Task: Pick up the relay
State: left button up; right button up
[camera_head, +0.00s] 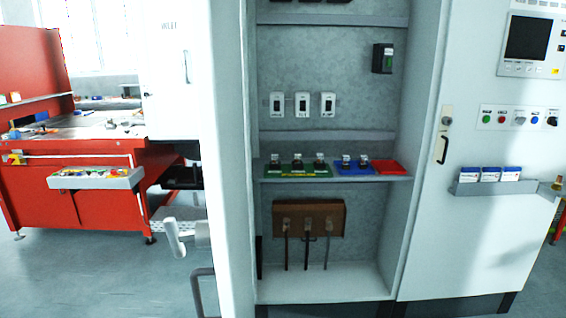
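I see no label that marks one item as the relay. Three small dark components with light tops (298,166) stand on a green mat (318,173) on the cabinet's middle shelf. Two similar dark components (346,161) stand on a blue mat (355,170) beside it. A red mat (390,167) to the right looks empty. Three white modules (301,104) are mounted on the back wall.
The open cabinet has side walls and a front shelf edge (335,180). Below, a brown board (309,217) holds three hanging dark rods. The right door (470,150) carries buttons and a grey tray (500,187) of boxes. A red workbench (70,190) stands at left.

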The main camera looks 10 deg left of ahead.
aim_at(297, 157)
jog(key=i+l+u, duration=0.2)
jog(key=l+u, duration=0.2)
jog(key=i+l+u, duration=0.1)
jog(key=l, duration=0.2)
jog(key=i+l+u, duration=0.1)
jog(key=l, duration=0.25)
jog(key=i+l+u, duration=0.1)
jog(key=l, duration=0.25)
jog(key=i+l+u, duration=0.25)
jog(key=l, duration=0.3)
jog(key=i+l+u, duration=0.1)
jog(key=i+l, duration=0.1)
jog(key=l, duration=0.1)
